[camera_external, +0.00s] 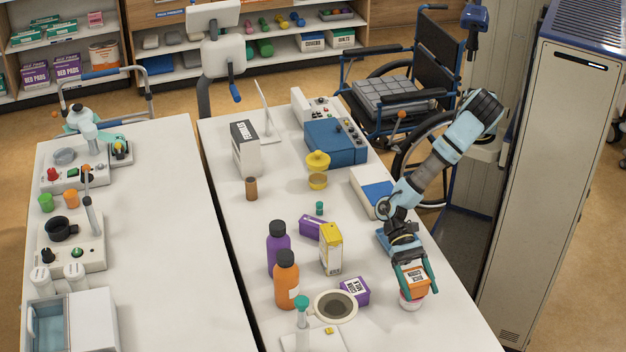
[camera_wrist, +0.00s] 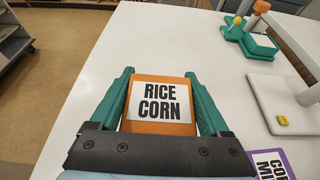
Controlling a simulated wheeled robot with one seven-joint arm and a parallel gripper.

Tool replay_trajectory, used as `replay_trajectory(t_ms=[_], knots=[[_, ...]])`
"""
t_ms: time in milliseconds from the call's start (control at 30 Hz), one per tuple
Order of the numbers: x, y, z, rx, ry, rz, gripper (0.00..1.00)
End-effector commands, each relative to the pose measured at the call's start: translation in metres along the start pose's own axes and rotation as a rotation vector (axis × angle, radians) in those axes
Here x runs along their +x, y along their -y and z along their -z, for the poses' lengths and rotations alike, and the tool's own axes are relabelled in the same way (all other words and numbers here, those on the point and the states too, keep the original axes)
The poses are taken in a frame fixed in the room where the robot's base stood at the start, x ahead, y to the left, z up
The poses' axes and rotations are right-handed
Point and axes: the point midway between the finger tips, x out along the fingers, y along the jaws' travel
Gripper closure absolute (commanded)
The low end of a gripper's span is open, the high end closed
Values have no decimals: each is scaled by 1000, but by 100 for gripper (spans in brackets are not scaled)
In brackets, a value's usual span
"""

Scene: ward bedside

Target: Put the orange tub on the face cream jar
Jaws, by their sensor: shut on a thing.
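The orange tub (camera_external: 414,279) has a white label, which reads "RICE CORN" on the tub in the wrist view (camera_wrist: 160,127). My gripper (camera_external: 416,290) has its teal fingers closed on the two sides of the tub, and the gripper also shows in the wrist view (camera_wrist: 160,75). The face cream jar (camera_external: 410,303), a small white jar with some red, stands on the table directly under the tub in the external view. The tub overlaps the jar's top there; I cannot tell if they touch. The jar is hidden in the wrist view.
Left of my gripper are a purple box (camera_external: 354,291), a round dish (camera_external: 335,306), a yellow carton (camera_external: 331,249), and orange (camera_external: 287,281) and purple (camera_external: 278,246) bottles. A blue-and-white box (camera_external: 373,192) lies behind. The table's right front (camera_external: 440,325) is clear.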

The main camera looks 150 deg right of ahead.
Motion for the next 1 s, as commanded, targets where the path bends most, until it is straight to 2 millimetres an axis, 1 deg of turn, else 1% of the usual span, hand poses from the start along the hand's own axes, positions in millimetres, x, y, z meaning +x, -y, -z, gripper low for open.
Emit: replay_trajectory(t_ms=[133, 167, 300, 333, 567, 667, 767, 1000], knots=[[2, 0, 4, 0, 1, 0, 88], [1, 0, 3, 0, 0, 0, 17], [1, 0, 2, 0, 0, 0, 1], [1, 0, 2, 0, 0, 0, 0], [1, 0, 2, 0, 0, 0, 0], [-1, 0, -2, 0, -1, 0, 0], [-13, 2, 1, 1, 0, 4, 0], [-64, 1, 2, 1, 1, 3, 0]])
